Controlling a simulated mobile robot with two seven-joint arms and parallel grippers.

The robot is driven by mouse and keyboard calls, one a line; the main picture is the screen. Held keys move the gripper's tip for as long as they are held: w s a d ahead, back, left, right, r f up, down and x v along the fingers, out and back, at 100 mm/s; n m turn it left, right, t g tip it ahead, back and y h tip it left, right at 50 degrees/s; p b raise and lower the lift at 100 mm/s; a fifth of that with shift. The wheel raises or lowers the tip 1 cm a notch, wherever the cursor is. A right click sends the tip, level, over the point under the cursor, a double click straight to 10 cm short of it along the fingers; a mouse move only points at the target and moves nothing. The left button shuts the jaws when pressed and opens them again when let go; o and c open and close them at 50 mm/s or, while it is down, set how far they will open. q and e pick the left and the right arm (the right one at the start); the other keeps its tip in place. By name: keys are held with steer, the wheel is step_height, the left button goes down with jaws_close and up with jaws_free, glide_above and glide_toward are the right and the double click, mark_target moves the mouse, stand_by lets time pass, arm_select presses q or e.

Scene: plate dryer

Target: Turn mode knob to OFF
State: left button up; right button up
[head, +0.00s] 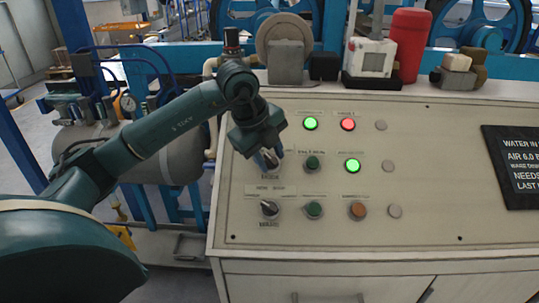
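Two dark rotary knobs sit at the left of the beige control panel (330,233), one above the other. The lower knob (269,209) is fully in view, its light pointer turned toward the upper left; its small labels are too blurred to read surely. The upper knob (269,163) is largely covered by my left gripper (268,154), whose fingers reach down over it. I cannot tell which knob is the mode knob, whether the fingers touch the upper one, or whether they are open or shut. My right gripper is out of view.
Green buttons (312,162), an orange-brown button (357,210) and lit green and red lamps (347,124) lie right of the knobs. A black sign (512,165) is at the far right. A red cylinder (408,46) and a white box (371,58) stand behind the panel.

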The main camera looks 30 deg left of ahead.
arm_select(q)
steer(key=shift+f, duration=0.1)
steer(key=shift+c, duration=0.5)
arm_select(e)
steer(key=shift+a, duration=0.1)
arm_select(q)
steer(key=c, duration=0.5)
